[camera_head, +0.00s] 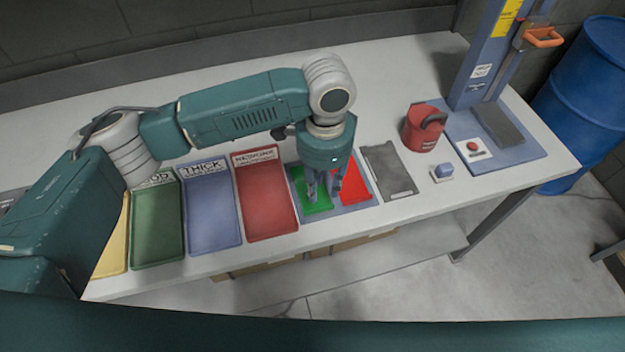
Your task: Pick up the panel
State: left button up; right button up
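My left gripper (326,188) points down over a blue-grey board (342,210) with a green field (318,205) and a red field (354,187). Its fingers look spread apart, with green showing between them. Nothing is clearly held, and I cannot tell if the fingertips touch the board. A flat dark grey panel-like piece (388,172) lies on the table just right of this board, apart from the gripper. Which flat piece is the panel is not certain from this view. My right gripper is not in view.
Red (265,195), blue (212,212) and green (157,222) labelled trays lie left of the board. A blue barrel (590,100) stands beyond the table.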

aim_at(319, 213)
pick_arm(q)
jog(key=f, duration=0.2)
jog(key=shift+s+f, duration=0.4)
jog(key=shift+w+f+p, duration=0.15)
jog(key=shift+f+p, duration=0.2)
jog(key=shift+p, duration=0.05)
jog(key=f, duration=0.1)
jog(key=f+p, duration=0.1)
jog(key=f, duration=0.2)
jog(key=shift+a+f+p, duration=0.15)
jog(key=shift+a+p, duration=0.1)
jog(key=shift+p, duration=0.1)
jog(key=shift+f, duration=0.2)
jog(key=shift+w+f, duration=0.1)
jog(key=c, duration=0.7)
grip_shut()
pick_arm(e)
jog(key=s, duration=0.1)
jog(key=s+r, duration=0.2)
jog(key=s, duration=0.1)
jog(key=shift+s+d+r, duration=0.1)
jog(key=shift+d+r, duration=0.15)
